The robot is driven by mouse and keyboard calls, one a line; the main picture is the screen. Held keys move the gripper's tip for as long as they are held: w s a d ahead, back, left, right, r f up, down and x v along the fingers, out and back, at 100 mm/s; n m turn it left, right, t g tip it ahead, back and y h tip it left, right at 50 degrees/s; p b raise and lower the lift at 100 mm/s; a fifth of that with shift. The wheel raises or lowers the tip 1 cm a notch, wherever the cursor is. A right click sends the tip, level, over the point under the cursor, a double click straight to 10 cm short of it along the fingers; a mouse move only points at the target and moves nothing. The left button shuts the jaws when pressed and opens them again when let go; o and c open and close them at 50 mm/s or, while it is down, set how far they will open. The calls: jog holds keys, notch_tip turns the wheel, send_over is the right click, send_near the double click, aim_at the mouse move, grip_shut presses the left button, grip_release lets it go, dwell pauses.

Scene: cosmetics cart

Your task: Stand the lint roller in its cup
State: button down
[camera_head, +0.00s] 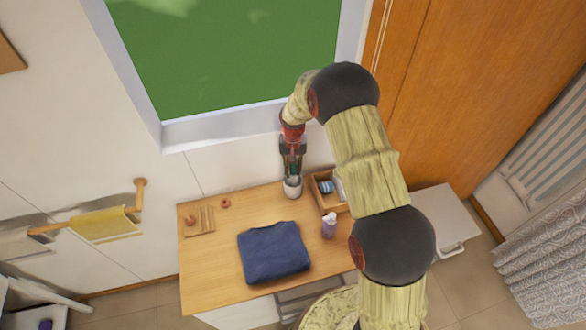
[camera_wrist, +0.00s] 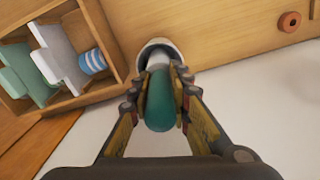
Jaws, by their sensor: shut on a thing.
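The lint roller shows in the wrist view with its green handle (camera_wrist: 160,100) toward the camera and its pale roller end beyond. My gripper (camera_wrist: 157,84) is shut on the handle, one finger on each side. The cup (camera_wrist: 151,46), white with a round rim, stands on the tabletop; the roller end is at its mouth and appears to be inside it. How deep it sits is hidden by the handle and fingers. In the head view my gripper (camera_head: 292,165) points down directly above the cup (camera_head: 292,188), near the table's back edge.
A wooden divided box (camera_head: 327,204) with a blue-striped roll (camera_wrist: 92,62) stands close right of the cup. Wall and window are behind.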

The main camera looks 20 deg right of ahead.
jog(key=c, duration=1.6)
grip_release()
jog(key=shift+o, duration=0.2)
notch_tip(320, 180, up, 12)
jog(key=shift+r, duration=0.1)
